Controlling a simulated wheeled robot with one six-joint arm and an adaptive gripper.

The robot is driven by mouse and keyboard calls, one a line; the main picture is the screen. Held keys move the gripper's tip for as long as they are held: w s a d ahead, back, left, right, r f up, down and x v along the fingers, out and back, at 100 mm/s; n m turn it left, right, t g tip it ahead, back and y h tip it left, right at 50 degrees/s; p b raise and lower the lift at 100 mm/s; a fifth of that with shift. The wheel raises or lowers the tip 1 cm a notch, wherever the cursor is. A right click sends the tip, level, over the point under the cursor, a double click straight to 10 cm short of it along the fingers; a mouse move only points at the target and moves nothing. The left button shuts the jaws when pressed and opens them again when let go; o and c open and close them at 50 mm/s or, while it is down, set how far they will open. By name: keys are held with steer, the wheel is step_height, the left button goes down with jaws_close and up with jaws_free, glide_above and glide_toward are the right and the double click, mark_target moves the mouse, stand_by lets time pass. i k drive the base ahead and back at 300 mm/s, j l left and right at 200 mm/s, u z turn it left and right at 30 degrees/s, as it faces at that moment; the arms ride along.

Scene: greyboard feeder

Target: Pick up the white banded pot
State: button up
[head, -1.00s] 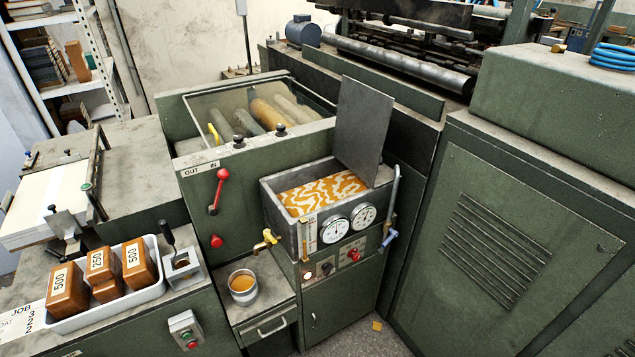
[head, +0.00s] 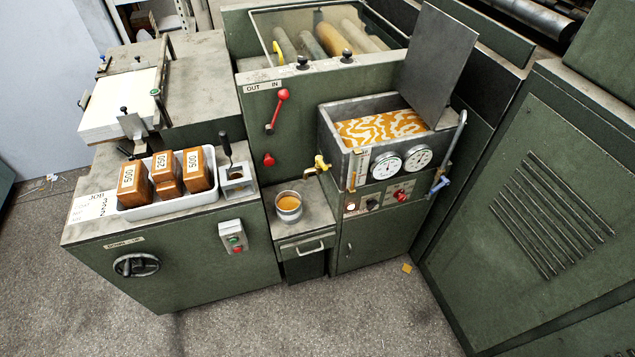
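A small round pot (head: 288,208) with a light grey-white wall, a band around it and amber contents stands upright on a low grey shelf (head: 312,224). The shelf is in the middle of the head view, below a yellow tap (head: 322,163). The pot is apart from the tap, a little to its lower left. Nothing covers the pot. My gripper is not in this view.
Left of the pot, a white tray (head: 167,212) holds wooden blocks marked 500 and 250. An open vat (head: 330,121) of orange and white liquid with two gauges is at the right. A red lever (head: 276,110) is above. Open floor (head: 330,320) lies in front.

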mark_target(288, 204)
steer(key=i+j, duration=0.15)
steer(key=j, duration=0.2)
steer(key=i+j, duration=0.2)
steer(key=j, duration=0.15)
steer(key=i+j, duration=0.15)
steer(key=j, duration=0.25)
steer(key=i+j, duration=0.15)
steer(key=j, duration=0.2)
